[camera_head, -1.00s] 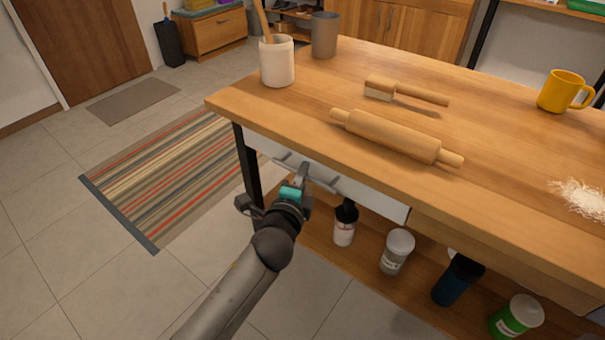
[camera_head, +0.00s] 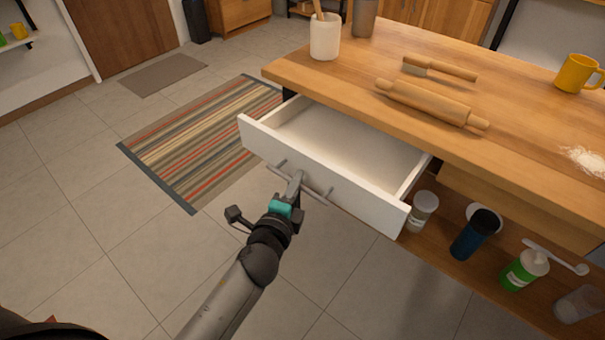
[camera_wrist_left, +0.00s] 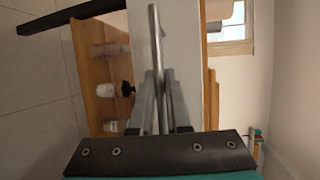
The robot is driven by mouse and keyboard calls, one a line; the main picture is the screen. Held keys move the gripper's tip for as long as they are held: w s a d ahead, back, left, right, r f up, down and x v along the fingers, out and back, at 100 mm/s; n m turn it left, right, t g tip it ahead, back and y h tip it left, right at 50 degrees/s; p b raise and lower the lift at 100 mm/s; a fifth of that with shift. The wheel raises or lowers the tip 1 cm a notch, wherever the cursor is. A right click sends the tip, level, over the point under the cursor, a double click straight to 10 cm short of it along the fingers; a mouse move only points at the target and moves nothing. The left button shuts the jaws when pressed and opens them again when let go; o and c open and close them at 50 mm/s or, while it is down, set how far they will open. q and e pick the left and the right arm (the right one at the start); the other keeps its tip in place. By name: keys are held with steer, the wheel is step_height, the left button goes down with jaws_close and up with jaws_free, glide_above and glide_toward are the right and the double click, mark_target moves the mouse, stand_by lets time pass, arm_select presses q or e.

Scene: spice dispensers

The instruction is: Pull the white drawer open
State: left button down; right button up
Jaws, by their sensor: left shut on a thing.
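The white drawer (camera_head: 310,160) stands pulled out from under the wooden table, and its bare inside shows in the head view. Its grey bar handle (camera_head: 320,195) runs along the front. My left gripper (camera_head: 296,182) is shut on the handle, near its middle. In the left wrist view the handle (camera_wrist_left: 155,45) passes between the two fingers (camera_wrist_left: 160,105), with the white drawer front (camera_wrist_left: 180,50) behind it. My right gripper is not in view.
On the table (camera_head: 350,85) are a rolling pin (camera_head: 430,102), a brush (camera_head: 440,69), a white crock (camera_head: 325,38) and a yellow mug (camera_head: 576,73). Several bottles and jars, such as a blue one (camera_head: 475,235), stand on the lower shelf. Clear tiled floor lies before the drawer.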

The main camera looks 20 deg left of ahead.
arm_select(q)
steer(key=shift+s+a, duration=0.2)
steer(key=shift+s, duration=0.45)
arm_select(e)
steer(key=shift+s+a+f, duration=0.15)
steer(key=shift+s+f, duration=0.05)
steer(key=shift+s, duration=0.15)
arm_select(q)
steer(key=c, duration=0.9)
jaws_free()
steer(key=shift+s, duration=0.1)
steer(key=shift+s+d+r+b, duration=0.15)
steer(key=shift+s+r, duration=0.3)
steer(key=shift+s, duration=2)
steer(key=shift+s+d+r+b, duration=0.15)
steer(key=shift+s+r, duration=0.3)
steer(key=shift+s, duration=2)
steer(key=shift+s+d+r+b, duration=0.15)
steer(key=shift+s+r, duration=0.3)
steer(key=shift+s, duration=2)
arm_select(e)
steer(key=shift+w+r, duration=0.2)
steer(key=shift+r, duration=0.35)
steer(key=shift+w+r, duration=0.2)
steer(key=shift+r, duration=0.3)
